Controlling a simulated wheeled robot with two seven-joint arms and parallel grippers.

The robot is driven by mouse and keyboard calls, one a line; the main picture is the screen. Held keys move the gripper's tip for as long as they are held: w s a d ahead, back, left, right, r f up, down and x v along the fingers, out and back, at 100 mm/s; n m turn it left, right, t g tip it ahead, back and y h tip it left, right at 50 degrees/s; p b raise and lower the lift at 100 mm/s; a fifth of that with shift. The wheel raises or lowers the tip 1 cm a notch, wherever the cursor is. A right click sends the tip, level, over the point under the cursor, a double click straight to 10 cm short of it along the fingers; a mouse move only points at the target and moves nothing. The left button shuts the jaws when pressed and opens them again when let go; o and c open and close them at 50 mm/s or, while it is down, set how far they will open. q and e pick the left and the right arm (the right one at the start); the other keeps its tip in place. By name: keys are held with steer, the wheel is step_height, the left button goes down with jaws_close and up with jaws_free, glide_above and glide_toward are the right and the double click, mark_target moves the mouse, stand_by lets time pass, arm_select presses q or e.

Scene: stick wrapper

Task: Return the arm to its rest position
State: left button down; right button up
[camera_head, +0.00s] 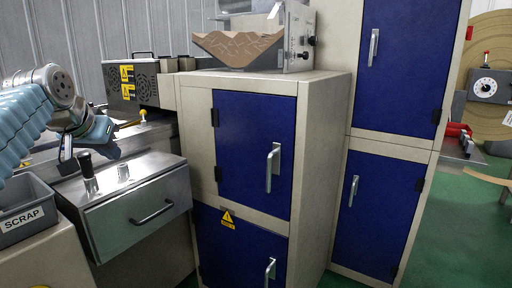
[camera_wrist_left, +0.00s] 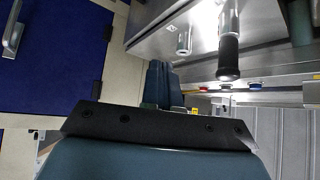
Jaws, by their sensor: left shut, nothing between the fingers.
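My left arm (camera_head: 24,118), in a pale blue sleeve, comes in from the left in the head view. My left gripper (camera_head: 98,138) hangs above the steel drawer unit, near a black-topped lever. Its fingers are small and partly hidden in the head view. In the left wrist view the fingers of my left gripper (camera_wrist_left: 164,84) are together, with nothing between them. The black-topped lever (camera_wrist_left: 229,55) shows to the right of the fingertips there, apart from them. My right gripper is not in view.
The steel drawer unit (camera_head: 140,206) stands below the gripper. A grey SCRAP bin (camera_head: 28,222) is at the left edge. A cabinet with blue doors (camera_head: 254,150) stands right of the unit, carrying a hopper with brown sticks (camera_head: 236,46). Green floor (camera_head: 462,225) is open at the right.

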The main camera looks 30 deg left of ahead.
arm_select(q)
steer(key=w+d+f+m+g+h, duration=0.1)
steer(key=w+d+f, duration=0.3)
steer(key=w+f, duration=0.45)
steer(key=w+d+f+m+h, duration=0.1)
steer(key=w+d+f+h, duration=0.15)
steer(key=w+f, duration=0.65)
steer(key=w+d+f+m+g+h, duration=0.1)
steer(key=w+d+f, duration=0.1)
steer(key=d+f, duration=0.7)
steer(key=w+d+f+g+h, duration=0.15)
steer(key=d+f, duration=0.35)
steer(key=f, duration=0.8)
steer(key=s+d+f+g+h, duration=0.1)
steer(key=s+d+f, duration=0.4)
steer(key=d+f, duration=0.35)
steer(key=s+d+f+g, duration=0.1)
steer(key=s+d+f, duration=0.3)
steer(key=d+f, duration=0.45)
steer(key=s+d+f, duration=0.2)
steer(key=s, duration=0.3)
steer(key=s+d+f+g, duration=0.1)
steer(key=s+d+f, duration=0.2)
steer(key=s, duration=0.1)
steer(key=s+d+f+h, duration=0.1)
steer(key=s+d+f, duration=0.1)
steer(key=s, duration=0.3)
steer(key=shift+s+d+f+g, duration=0.15)
steer(key=shift+s+f+g, duration=0.2)
steer(key=shift+f, duration=0.4)
